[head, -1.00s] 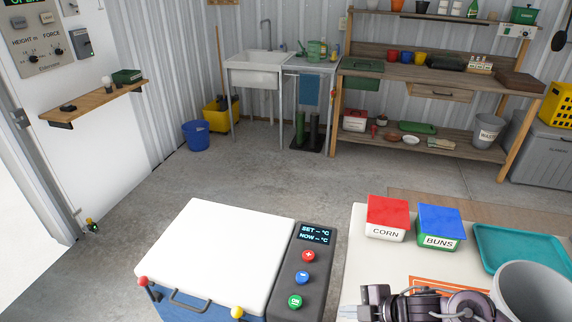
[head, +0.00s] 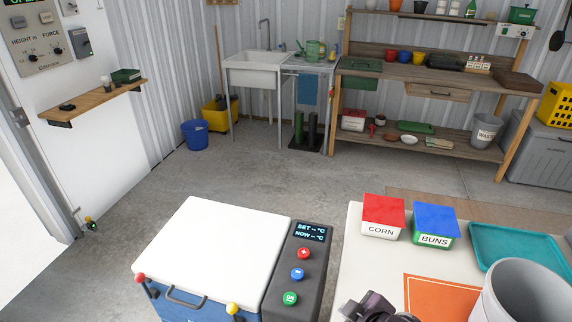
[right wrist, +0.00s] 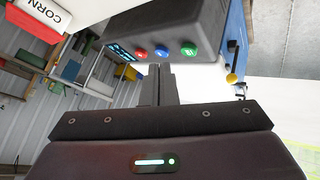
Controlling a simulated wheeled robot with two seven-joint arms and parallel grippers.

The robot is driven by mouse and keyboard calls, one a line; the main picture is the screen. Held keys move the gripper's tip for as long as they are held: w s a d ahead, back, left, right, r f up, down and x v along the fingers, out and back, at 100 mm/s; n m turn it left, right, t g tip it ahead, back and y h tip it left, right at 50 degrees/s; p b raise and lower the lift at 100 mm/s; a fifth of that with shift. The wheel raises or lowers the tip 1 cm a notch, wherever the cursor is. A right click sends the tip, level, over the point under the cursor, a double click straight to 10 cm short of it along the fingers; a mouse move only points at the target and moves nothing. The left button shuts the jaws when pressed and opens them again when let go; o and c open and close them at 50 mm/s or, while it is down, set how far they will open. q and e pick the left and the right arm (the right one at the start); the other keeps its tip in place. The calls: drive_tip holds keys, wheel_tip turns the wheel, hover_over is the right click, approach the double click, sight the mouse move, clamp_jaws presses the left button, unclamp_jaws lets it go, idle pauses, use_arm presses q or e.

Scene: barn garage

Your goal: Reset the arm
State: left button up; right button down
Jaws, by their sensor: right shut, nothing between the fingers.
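My right arm shows only as a dark link at the bottom edge of the head view, right of centre; its fingertips are out of that picture. In the right wrist view my right gripper (right wrist: 158,70) has its two fingers together with nothing between them. Beyond the fingers is the control panel (right wrist: 165,35) with red, blue and green buttons, apart from the fingers as far as I can tell. The white-lidded cooker (head: 215,250) with that panel (head: 302,265) stands front and centre in the head view, lid down. My left gripper is not in view.
A pale table (head: 375,270) at the right holds the red-lidded CORN box (head: 382,231), the blue-lidded BUNS box (head: 435,240), a teal tray (head: 515,248), an orange mat (head: 435,297) and a grey bin (head: 525,295). Open floor (head: 270,175) lies behind the cooker.

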drive_tip(key=s+d+m+g+h, duration=0.1)
drive_tip(key=s+d+m+g, duration=0.15)
drive_tip(key=s+m, duration=0.2)
drive_tip(key=s+d+m+g+h, duration=0.1)
drive_tip(key=s+d+m+g, duration=0.1)
drive_tip(key=s+d+m, duration=0.3)
drive_tip(key=s+a+f+n+g, duration=0.1)
drive_tip(key=s+f, duration=0.1)
drive_tip(key=f, duration=1.3)
drive_tip(key=s+f+n+g, duration=0.1)
drive_tip(key=s+f, duration=0.1)
drive_tip(key=f, duration=1.2)
drive_tip(key=s+d+f, duration=0.1)
drive_tip(key=s+f, duration=0.8)
drive_tip(key=s+d+f, duration=0.2)
drive_tip(key=s+f, duration=0.8)
drive_tip(key=shift+s+d+g+h, duration=0.2)
drive_tip(key=shift+d+g+h, duration=0.05)
drive_tip(key=shift+g+h, duration=0.1)
